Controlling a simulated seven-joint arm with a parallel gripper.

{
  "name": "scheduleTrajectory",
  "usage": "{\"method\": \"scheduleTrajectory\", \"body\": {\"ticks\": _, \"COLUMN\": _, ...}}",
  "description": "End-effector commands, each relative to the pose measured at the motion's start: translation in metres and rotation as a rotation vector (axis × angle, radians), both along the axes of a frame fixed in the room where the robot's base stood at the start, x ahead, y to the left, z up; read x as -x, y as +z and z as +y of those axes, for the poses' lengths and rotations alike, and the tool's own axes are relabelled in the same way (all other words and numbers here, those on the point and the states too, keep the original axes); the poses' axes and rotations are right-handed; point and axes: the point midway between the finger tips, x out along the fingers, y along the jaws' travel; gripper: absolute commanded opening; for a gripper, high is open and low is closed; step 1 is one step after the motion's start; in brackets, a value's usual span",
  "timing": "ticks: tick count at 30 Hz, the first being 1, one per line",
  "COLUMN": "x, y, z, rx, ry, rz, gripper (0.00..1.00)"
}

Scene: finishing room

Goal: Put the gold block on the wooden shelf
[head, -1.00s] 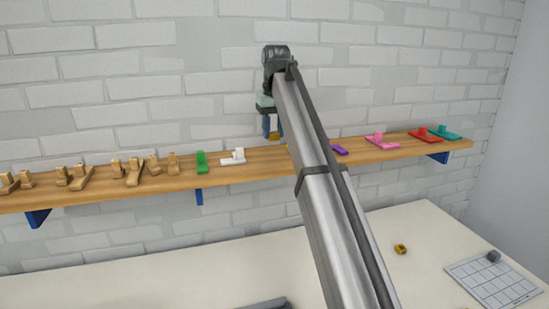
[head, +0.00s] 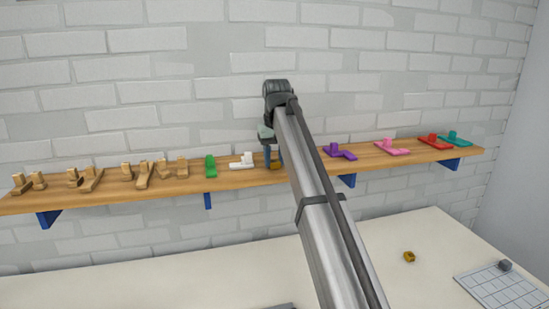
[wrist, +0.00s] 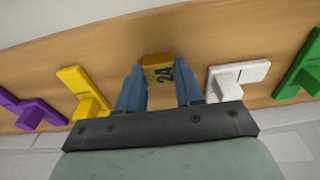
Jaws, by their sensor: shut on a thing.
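The gold block (wrist: 158,64) has a dark number on its face and sits between the blue fingers of my gripper (wrist: 159,78) in the wrist view. My gripper is shut on it. In the head view my gripper (head: 270,158) is low over the wooden shelf (head: 240,182), with the gold block (head: 275,165) at its tips, partly hidden by my arm. The block is at the shelf's top, between the white piece (head: 243,162) and the yellow piece (wrist: 84,94). I cannot tell whether it touches the wood.
Green (head: 210,166), purple (head: 341,152), pink (head: 392,147), red (head: 434,140) and teal (head: 455,140) pieces and several wooden ones stand along the shelf. Another small gold block (head: 409,257) and a grid board (head: 500,288) with a grey block (head: 505,265) are on the table below.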

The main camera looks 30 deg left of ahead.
Motion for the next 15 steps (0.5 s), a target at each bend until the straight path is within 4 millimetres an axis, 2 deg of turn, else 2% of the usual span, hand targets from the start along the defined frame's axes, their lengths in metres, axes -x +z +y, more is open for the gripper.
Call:
{"method": "scheduleTrajectory", "body": {"ticks": 10, "x": -0.0002, "y": -0.0026, "z": 0.0002, "rx": -0.001, "ry": 0.000, "rz": -0.001, "gripper": 0.00}}
{"method": "scheduleTrajectory", "body": {"ticks": 11, "x": -0.0002, "y": -0.0031, "z": 0.0002, "rx": 0.000, "ry": 0.000, "rz": 0.000, "gripper": 0.36}}
{"method": "scheduleTrajectory", "body": {"ticks": 15, "x": -0.0003, "y": -0.0027, "z": 0.0003, "rx": 0.000, "ry": 0.000, "rz": 0.000, "gripper": 0.50}}
